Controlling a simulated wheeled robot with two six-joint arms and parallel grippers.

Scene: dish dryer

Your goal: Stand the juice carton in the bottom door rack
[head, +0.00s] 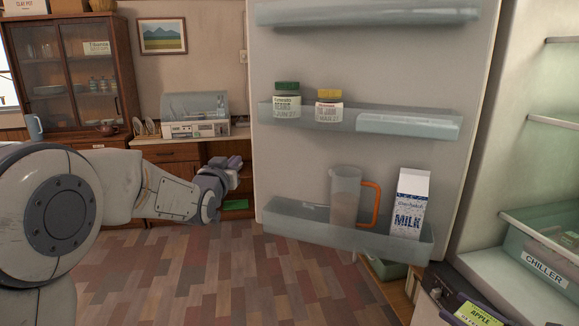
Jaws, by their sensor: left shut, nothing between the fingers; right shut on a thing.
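The juice carton (478,314), with a yellow-green label reading APPLE, is at the bottom right edge, partly cut off. My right gripper (466,302) is shut on it, in front of and below the fridge door's right side. The bottom door rack (300,228) is a clear bluish tray low on the open door. A clear jug (344,197) with an orange handle and a white and blue milk carton (410,203) stand upright in it. The rack's left part looks empty. My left gripper (232,165) is shut and empty, left of the door.
The middle door rack (350,122) holds a green-lidded jar (287,100) and a yellow-lidded jar (328,105). A chiller drawer (545,265) and fridge shelves are at right. A wooden cabinet (70,75) and a counter with a dish dryer (195,115) stand behind. The floor at left is open.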

